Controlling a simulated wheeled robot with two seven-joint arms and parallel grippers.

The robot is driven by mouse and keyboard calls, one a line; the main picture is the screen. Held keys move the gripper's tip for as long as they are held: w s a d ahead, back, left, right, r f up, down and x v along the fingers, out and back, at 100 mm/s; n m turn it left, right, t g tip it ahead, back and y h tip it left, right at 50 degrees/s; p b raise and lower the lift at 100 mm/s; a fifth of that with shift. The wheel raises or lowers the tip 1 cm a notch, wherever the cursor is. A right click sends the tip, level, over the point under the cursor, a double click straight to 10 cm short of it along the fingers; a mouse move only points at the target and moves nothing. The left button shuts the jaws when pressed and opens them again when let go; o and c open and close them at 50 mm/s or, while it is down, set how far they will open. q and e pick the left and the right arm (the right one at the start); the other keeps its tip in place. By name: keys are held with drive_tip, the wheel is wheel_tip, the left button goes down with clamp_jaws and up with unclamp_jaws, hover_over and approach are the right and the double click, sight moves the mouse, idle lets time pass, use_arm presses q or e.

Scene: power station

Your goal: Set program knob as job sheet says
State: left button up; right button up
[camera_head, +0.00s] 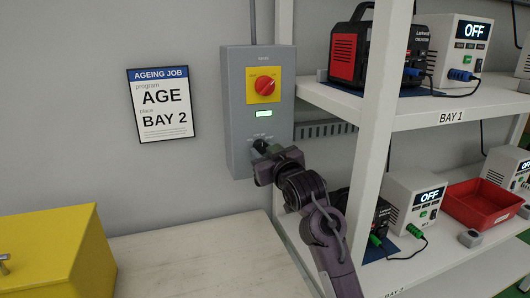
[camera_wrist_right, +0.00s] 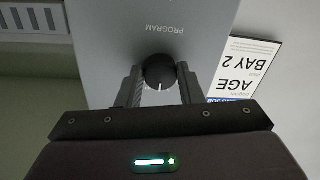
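The job sheet (camera_head: 161,104) on the wall reads "AGEING JOB", program AGE, place BAY 2; it shows upside down in the right wrist view (camera_wrist_right: 240,72). The dark program knob (camera_head: 260,146) is low on the grey control box (camera_head: 238,110). My right gripper (camera_head: 270,157) is at this knob. In the right wrist view the knob (camera_wrist_right: 159,70) lies between its two fingers (camera_wrist_right: 160,88), very close to both; I cannot tell whether they touch it. The knob's white mark points down there, away from the "PROGRAM" label. My left gripper is not in view.
A red knob on a yellow plate (camera_head: 264,85) and a lit green display (camera_head: 264,114) are above. A white shelf (camera_head: 372,110) with power units stands at right. A red tray (camera_head: 480,203) is on the lower shelf. A yellow box (camera_head: 50,250) stands on the pale bench (camera_head: 190,255).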

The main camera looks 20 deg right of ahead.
drive_tip(key=c, duration=0.3)
drive_tip(key=shift+c, duration=0.2)
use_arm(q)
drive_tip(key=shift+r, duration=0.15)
use_arm(e)
drive_tip(key=n+p, duration=0.3)
drive_tip(key=n, duration=0.2)
drive_tip(key=shift+d+r, duration=0.1)
drive_tip(key=shift+r, duration=0.05)
drive_tip(key=shift+n+p, duration=0.35)
drive_tip(key=shift+n, duration=0.25)
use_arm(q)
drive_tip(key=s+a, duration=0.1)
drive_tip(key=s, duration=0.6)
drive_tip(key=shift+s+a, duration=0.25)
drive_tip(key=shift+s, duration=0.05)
use_arm(e)
drive_tip(key=shift+n+g+h, duration=0.3)
drive_tip(key=shift+n, duration=1.4)
